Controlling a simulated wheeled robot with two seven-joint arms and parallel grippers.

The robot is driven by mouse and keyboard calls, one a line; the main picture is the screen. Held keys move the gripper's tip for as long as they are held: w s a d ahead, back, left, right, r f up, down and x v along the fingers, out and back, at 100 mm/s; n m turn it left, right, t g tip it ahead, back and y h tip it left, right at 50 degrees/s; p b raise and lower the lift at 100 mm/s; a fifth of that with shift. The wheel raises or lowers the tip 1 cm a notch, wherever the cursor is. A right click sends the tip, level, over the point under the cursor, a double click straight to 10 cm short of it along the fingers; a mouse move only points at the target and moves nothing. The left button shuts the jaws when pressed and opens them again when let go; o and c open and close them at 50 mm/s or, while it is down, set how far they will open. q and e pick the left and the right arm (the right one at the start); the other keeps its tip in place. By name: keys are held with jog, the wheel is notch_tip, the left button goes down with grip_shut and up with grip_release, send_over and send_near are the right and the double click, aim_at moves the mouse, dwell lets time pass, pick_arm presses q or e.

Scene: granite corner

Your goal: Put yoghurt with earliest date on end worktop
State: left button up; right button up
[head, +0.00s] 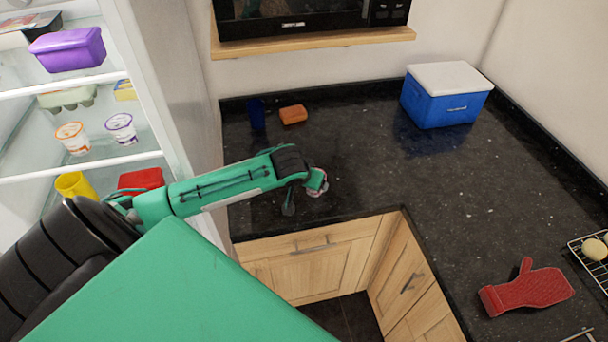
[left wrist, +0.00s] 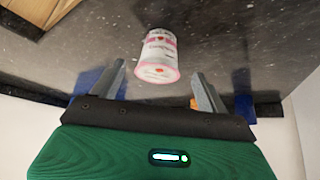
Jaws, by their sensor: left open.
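A yoghurt pot (left wrist: 157,58), white with a pink rim and pink print, shows between and beyond the fingers of my left gripper (left wrist: 159,74). The fingers are spread and apart from it. In the head view my left gripper (head: 305,196) is low over the dark worktop (head: 345,165), and the pot (head: 322,188) is mostly hidden behind it. The pot appears to stand on the worktop. Two other yoghurts, an orange-marked one (head: 72,138) and a purple-marked one (head: 121,128), stand on a fridge shelf. No date is readable. My right gripper is not in view.
A blue cup (head: 257,114) and an orange sponge (head: 293,115) lie behind the gripper. A blue cool box (head: 446,96) stands in the corner. A red oven glove (head: 526,290) and a wire rack (head: 590,262) are at right. The worktop's middle is clear.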

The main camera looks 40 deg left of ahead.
pick_arm(q)
jog(key=shift+b+v, duration=0.35)
jog(key=shift+v, duration=2.3)
